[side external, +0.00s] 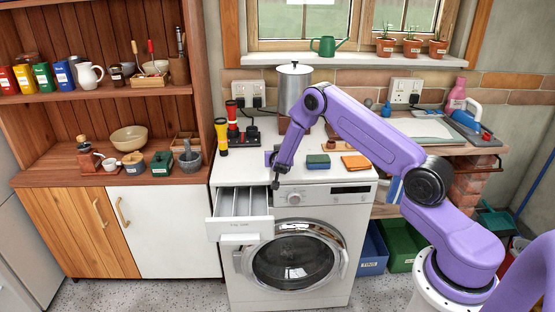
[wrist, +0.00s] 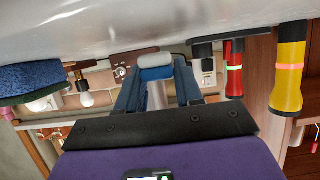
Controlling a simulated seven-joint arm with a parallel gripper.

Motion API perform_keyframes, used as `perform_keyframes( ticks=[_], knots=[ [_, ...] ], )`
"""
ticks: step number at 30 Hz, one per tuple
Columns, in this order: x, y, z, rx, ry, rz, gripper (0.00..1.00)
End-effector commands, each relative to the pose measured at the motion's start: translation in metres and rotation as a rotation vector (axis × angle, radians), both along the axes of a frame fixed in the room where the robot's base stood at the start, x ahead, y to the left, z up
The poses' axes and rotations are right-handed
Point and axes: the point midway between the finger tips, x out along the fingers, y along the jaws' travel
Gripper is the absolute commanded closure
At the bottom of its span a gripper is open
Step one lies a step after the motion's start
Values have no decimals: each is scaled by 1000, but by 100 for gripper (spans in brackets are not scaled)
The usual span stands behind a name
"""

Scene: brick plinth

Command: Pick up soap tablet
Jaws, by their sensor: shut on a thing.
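My gripper (wrist: 156,76) is shut on a small white and blue block, which looks like the soap tablet (wrist: 154,60); it sits between the fingertips in the wrist view. In the side view my gripper (side external: 276,184) points down near the front edge of the washing machine top (side external: 285,172), just right of the open detergent drawer. The tablet cannot be made out there.
The open drawer (side external: 240,228) with long compartments juts from the white washing machine (side external: 345,215).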

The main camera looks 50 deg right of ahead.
Motion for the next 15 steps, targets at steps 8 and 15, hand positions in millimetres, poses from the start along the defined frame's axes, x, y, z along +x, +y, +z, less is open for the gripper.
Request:
perform_keyframes(
  ticks=[8, 15],
  knots=[
    [-20, 7, 43, 0, -2, 1, 94],
    [-57, 19, 82, 0, 0, 1, 94]
  ],
)
